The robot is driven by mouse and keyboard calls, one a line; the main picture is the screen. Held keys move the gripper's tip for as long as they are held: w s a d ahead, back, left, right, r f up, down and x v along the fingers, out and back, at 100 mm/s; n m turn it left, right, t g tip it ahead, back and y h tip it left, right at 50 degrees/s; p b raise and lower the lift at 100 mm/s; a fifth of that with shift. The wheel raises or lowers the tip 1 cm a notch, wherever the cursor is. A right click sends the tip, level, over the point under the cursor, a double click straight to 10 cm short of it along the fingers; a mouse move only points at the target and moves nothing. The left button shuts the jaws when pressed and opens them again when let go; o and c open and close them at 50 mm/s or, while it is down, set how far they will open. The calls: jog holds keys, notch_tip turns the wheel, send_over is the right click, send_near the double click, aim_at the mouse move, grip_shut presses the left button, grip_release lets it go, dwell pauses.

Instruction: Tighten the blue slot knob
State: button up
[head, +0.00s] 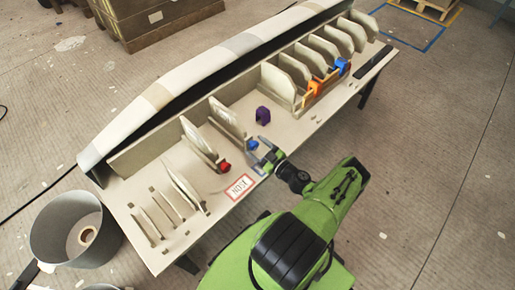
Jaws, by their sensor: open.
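A small blue piece (252,145) sits at the front of the slotted bench (300,133), left of the purple block. My gripper (259,155) is open over the bench's front edge, with its fingers close beside this blue piece. I cannot tell whether they touch it.
A purple block (263,115) stands on the bench just beyond my gripper. A red piece (223,166) sits at the foot of a plate to the left, and a red-framed label (240,187) lies near the front edge. A grey bin (75,232) stands at the lower left.

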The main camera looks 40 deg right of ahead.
jog(key=c, duration=1.1)
jog(key=shift+o, duration=0.2)
jog(key=shift+m, duration=0.4)
jog(key=m, duration=0.6)
jog(key=shift+d, duration=0.1)
jog(key=m, duration=0.7)
jog(key=shift+d+f, duration=0.1)
jog(key=o, duration=1.1)
jog(key=shift+c, duration=0.2)
